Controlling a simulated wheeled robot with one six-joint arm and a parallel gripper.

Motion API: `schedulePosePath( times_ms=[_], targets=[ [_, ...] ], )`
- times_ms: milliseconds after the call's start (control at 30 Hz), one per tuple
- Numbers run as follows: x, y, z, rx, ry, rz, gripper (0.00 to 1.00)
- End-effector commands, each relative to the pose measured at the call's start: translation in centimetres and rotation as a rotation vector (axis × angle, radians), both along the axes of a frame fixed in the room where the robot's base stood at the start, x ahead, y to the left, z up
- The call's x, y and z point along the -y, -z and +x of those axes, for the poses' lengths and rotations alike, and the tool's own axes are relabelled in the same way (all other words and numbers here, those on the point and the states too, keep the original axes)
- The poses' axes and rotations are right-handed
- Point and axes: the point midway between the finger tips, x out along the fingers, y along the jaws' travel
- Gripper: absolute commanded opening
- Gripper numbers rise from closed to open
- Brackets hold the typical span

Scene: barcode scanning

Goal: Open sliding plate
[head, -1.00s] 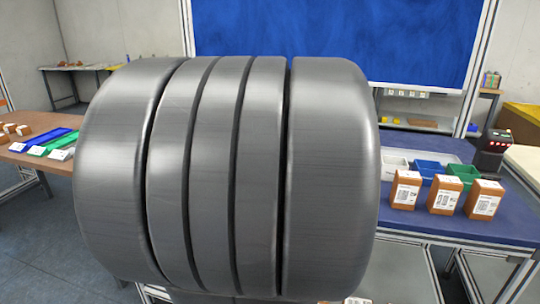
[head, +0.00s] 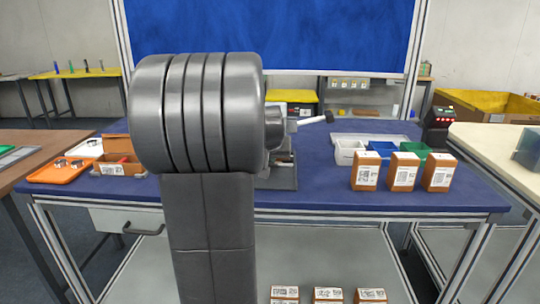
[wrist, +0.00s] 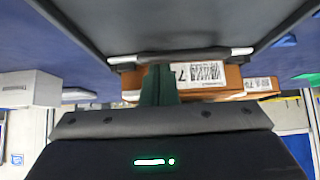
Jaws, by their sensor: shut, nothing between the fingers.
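A dark grey panel (wrist: 170,25) fills the top of the wrist view, with a bar with pale ends along its near edge. It may be the sliding plate, but I cannot tell for sure. My gripper (wrist: 160,85) shows dark green fingers, shut and empty, by the middle of that bar; I cannot tell whether they touch it. In the head view a grey station (head: 283,182) stands on the blue table, mostly hidden behind my arm. My gripper is not clearly visible there.
Labelled brown boxes (head: 403,172) stand at the right of the blue table (head: 330,200), before small coloured bins (head: 381,149). An orange tray (head: 60,170) and an open brown box (head: 120,168) lie left. A drawer (head: 130,222) is below.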

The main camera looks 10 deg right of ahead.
Motion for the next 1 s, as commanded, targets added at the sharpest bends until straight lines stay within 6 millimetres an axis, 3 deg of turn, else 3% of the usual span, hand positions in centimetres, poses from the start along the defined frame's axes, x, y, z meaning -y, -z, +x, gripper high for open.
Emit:
schedulePosePath(
  times_ms=[533, 1000],
  targets=[
    [0.0, 0.5, 0.0, 0.000, 0.000, 0.000, 0.00],
    [-2.3, 0.5, -7.9, 0.002, -0.001, 0.000, 0.00]
  ],
)
